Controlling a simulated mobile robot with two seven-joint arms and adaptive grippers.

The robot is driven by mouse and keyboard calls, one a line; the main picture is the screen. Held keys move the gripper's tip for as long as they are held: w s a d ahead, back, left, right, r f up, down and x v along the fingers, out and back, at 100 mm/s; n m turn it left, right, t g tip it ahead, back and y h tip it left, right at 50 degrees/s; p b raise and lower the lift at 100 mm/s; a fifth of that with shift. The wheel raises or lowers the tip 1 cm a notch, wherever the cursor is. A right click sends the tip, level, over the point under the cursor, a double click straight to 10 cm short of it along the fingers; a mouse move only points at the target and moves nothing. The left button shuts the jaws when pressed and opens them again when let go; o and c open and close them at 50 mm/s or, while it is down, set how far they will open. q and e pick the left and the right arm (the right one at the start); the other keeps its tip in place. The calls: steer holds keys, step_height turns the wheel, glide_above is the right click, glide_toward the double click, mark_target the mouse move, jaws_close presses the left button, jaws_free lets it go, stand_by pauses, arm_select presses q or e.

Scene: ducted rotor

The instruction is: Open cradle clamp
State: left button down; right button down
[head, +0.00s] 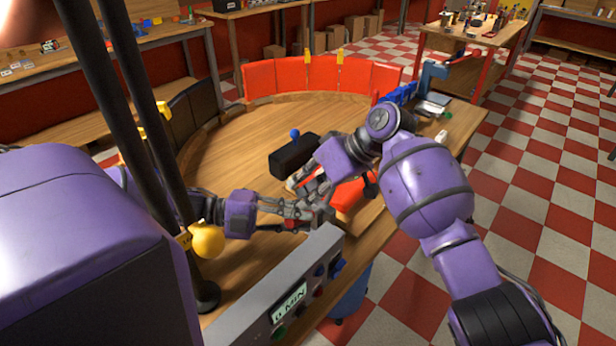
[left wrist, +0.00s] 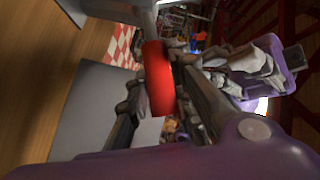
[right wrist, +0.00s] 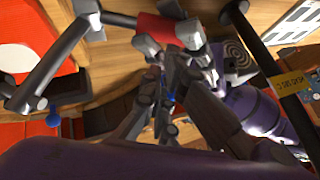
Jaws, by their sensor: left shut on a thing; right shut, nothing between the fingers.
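A red cylindrical grip (left wrist: 158,78) shows between the fingers of my left gripper (left wrist: 152,85) in the left wrist view. It also shows at the top of the right wrist view (right wrist: 158,28), beside grey finger parts. I take it for part of the clamp, but the clamp's body is mostly hidden. In the head view my left gripper (head: 308,210) is low over the front of the round wooden table, shut on the grip. My right gripper (head: 308,184) is just above and behind it, close to it, shut and empty. The overlapping fingers hide the contact there.
A black block with a blue knob (head: 294,152) stands behind the grippers. A grey control box (head: 285,295) is in front. Orange panels (head: 290,76) line the table's far rim. Black posts and a yellow ball (head: 207,240) stand at left. The table's left middle (head: 215,155) is clear.

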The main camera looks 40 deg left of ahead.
arm_select(q)
steer(key=shift+s+f, duration=0.15)
steer(key=shift+f, duration=0.2)
arm_select(e)
steer(key=shift+f, duration=0.25)
steer(key=shift+s+d+f+t, duration=0.1)
steer(key=shift+s+f+t, duration=0.2)
steer(key=shift+s+f, duration=0.25)
steer(key=shift+w+f, duration=0.1)
steer(key=shift+f, duration=0.05)
arm_select(q)
steer(key=c, duration=1.5)
jaws_free()
steer(key=shift+a, duration=0.15)
steer(key=shift+c, duration=0.2)
steer(key=shift+r, duration=0.25)
arm_select(e)
steer(key=shift+d, duration=0.1)
arm_select(q)
steer(key=shift+w, duration=0.2)
steer(key=shift+r, duration=0.2)
